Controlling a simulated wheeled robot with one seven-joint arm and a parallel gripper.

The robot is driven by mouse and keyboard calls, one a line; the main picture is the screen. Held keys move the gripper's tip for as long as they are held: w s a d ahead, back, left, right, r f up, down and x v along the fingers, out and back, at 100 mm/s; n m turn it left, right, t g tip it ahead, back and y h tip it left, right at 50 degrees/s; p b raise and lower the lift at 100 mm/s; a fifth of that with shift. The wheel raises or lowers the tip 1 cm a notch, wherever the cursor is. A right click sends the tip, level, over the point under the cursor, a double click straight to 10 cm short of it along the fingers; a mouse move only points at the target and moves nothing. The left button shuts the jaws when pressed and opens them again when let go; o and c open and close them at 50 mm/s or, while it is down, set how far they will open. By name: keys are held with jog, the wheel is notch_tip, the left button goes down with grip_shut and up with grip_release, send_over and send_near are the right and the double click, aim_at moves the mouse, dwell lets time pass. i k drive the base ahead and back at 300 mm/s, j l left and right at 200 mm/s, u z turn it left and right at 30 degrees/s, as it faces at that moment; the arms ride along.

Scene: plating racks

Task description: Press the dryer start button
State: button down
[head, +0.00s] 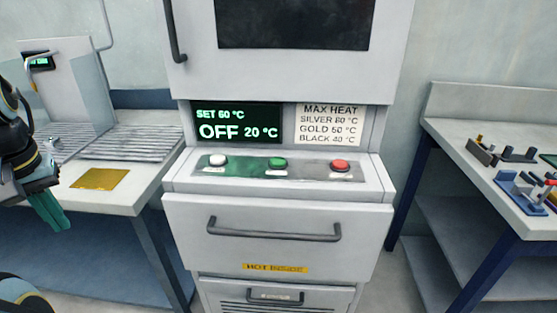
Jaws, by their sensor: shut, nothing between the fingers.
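The dryer (278,240) stands in the middle of the head view. Its sloped panel carries a white button (217,160), a green button (277,163) and a red button (340,165), left to right. The small labels by the buttons are too small to read. The dryer's display (237,122) reads SET 60 °C, OFF, 20 °C. My gripper (50,212) is at the left edge, with its teal fingers shut and pointing down. It is well to the left of the buttons and touches none of them.
A left bench (125,200) holds a gold plate (99,179) near my gripper and a ribbed grey surface (115,143). A MAX HEAT sign (329,125) is beside the display. A dark drawer handle (273,235) juts out below the panel. A right table (460,170) holds several small fixtures.

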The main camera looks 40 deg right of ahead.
aim_at(276, 162)
jog(key=i+z, duration=0.1)
jog(key=z, duration=0.25)
jog(key=j+z, duration=0.1)
jog(key=z, duration=0.25)
jog(key=i+j+z, duration=0.1)
jog(key=z, duration=0.3)
